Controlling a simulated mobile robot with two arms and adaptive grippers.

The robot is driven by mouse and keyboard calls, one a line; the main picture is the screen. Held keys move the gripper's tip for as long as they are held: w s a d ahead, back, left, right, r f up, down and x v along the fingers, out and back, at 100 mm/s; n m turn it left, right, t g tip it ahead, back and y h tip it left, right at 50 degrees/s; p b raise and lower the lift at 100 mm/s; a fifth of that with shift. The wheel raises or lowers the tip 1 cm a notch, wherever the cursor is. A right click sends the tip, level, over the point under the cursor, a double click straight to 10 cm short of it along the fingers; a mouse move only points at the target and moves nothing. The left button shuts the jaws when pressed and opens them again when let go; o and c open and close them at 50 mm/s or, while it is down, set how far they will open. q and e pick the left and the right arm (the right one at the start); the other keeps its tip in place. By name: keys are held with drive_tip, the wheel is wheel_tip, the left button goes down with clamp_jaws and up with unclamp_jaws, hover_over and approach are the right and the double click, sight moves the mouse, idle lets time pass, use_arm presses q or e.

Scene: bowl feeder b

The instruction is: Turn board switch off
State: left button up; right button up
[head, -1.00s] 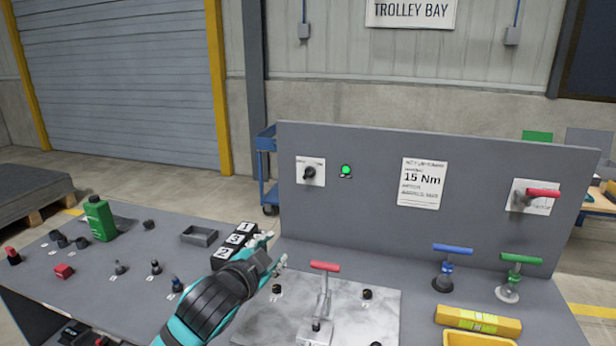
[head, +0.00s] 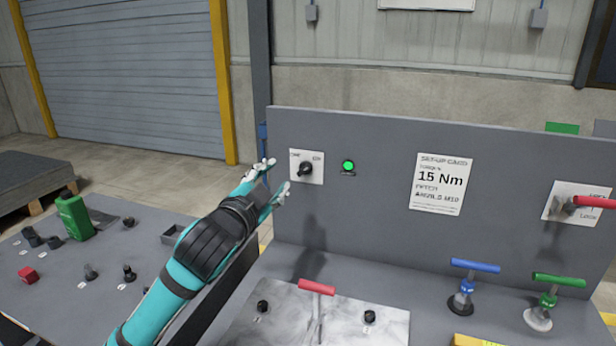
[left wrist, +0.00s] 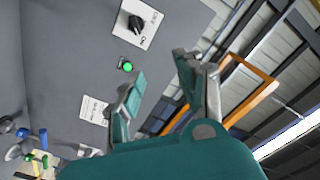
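The board switch is a black rotary knob (head: 306,169) on a white plate on the upright grey board (head: 385,150). Its plate lettering is too small to read surely. A green lamp (head: 348,166) glows to its right. The knob also shows in the left wrist view (left wrist: 136,24), with the lit lamp (left wrist: 127,66) below it. My left gripper (head: 278,176) is open and empty, just left of the switch plate and apart from the knob. It shows in the left wrist view (left wrist: 158,82) with its fingers spread. My right gripper is not in view.
A set-up card reading 15 Nm (head: 441,183) is on the board. A red-handled lever (head: 585,202) sits at the board's right. Blue (head: 475,266) and green (head: 558,280) T-handles stand before it. A green bottle (head: 74,216) stands on the left table.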

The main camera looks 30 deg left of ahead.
use_arm(q)
wheel_tip(320, 180, down, 6)
drive_tip(key=b, duration=0.5)
drive_tip(key=p, duration=0.3)
approach(304, 171)
drive_tip(key=x, duration=0.9)
drive_tip(key=shift+w, duration=0.1)
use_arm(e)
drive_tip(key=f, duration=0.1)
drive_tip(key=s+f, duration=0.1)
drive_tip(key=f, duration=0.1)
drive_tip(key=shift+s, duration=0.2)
use_arm(q)
drive_tip(key=shift+r, duration=0.1)
clamp_jaws()
